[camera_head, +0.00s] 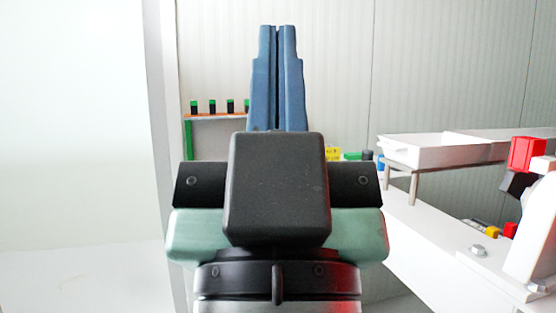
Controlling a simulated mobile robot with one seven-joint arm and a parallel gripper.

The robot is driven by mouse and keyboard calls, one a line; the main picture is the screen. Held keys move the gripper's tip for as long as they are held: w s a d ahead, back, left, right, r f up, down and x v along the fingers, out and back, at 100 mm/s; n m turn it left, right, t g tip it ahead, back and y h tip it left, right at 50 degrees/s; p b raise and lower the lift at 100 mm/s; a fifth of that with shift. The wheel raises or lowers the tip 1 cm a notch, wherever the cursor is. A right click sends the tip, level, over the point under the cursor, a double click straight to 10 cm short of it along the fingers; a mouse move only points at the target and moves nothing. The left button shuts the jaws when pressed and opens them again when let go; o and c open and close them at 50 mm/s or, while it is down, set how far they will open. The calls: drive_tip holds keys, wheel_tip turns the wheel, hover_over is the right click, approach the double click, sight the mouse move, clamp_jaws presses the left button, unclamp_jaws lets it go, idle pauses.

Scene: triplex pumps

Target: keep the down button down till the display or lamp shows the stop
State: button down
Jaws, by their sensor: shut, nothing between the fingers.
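My gripper (277,32) stands in the middle of the head view, with its two blue fingers pointing up and side by side. It is shut and empty. Its dark body and wrist fill the lower centre and hide what is behind them. I see no down button, display or lamp that I can make out in this view. The fingertips appear in front of the pale panelled wall (440,60), and I see no contact with anything.
A shelf with an orange edge (213,117) holds several black and green items behind my gripper on the left. A white tray (430,152) stands on a white bench at right. A red block (526,153) sits on white equipment (538,225) at the right edge.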

wheel_tip(320, 180, up, 20)
drive_tip(key=p, duration=1.7)
drive_tip(key=shift+f, duration=0.25)
drive_tip(key=shift+w, duration=0.1)
